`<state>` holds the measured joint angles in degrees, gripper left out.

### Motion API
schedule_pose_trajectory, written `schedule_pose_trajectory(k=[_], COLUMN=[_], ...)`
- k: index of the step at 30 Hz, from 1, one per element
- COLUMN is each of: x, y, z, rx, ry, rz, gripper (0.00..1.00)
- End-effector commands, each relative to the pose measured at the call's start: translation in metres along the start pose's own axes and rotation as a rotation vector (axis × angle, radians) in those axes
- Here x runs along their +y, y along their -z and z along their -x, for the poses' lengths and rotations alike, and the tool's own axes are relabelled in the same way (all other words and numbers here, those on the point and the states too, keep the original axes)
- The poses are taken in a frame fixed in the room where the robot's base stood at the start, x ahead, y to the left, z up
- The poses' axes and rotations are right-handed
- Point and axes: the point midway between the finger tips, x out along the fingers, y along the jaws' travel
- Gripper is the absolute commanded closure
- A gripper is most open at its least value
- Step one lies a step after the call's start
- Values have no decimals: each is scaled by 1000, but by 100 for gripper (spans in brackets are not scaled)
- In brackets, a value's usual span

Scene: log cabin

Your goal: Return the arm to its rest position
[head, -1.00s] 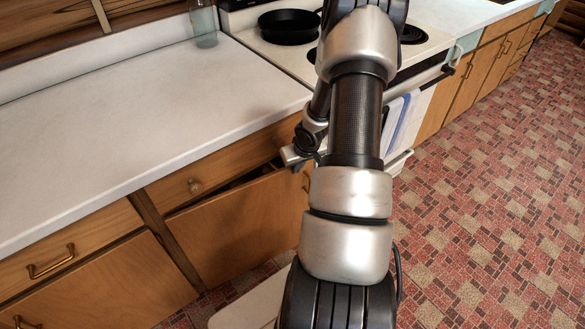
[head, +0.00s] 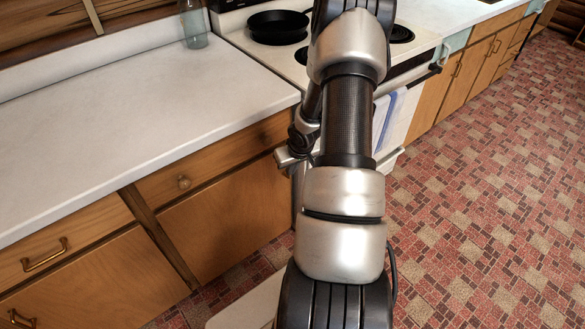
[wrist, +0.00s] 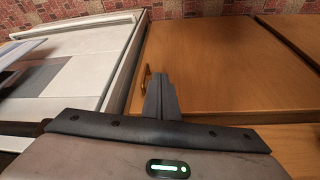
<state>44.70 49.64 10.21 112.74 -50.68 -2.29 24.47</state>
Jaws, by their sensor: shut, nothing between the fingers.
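My arm crosses the middle of the head view, stretched out over the floor toward the stove. In the wrist view my gripper (wrist: 162,92) has its dark fingers together, with nothing between them. The fingers point at the wooden cabinet fronts, close to a small brass handle (wrist: 146,76); I cannot tell whether they touch. In the head view my arm hides most of the gripper.
A white counter (head: 120,110) stands at left above a wooden cabinet door (head: 225,220), which looks flush. The white stove (head: 260,42) carries a black pan (head: 278,26); a striped towel (head: 392,118) hangs on its front. The patterned floor (head: 490,200) is clear at right.

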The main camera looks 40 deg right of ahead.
Motion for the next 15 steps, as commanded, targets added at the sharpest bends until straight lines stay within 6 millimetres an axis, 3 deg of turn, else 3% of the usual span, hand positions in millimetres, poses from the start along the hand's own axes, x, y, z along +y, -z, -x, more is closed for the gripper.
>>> schedule_pose_trajectory(k=[1, 6, 15], x=[4, 7, 10], y=[5, 4, 2], z=[24, 62, 95], rx=[6, 5, 3], ry=[-4, -3, -2], rz=[-5, -5, -4], gripper=[100, 100, 100])
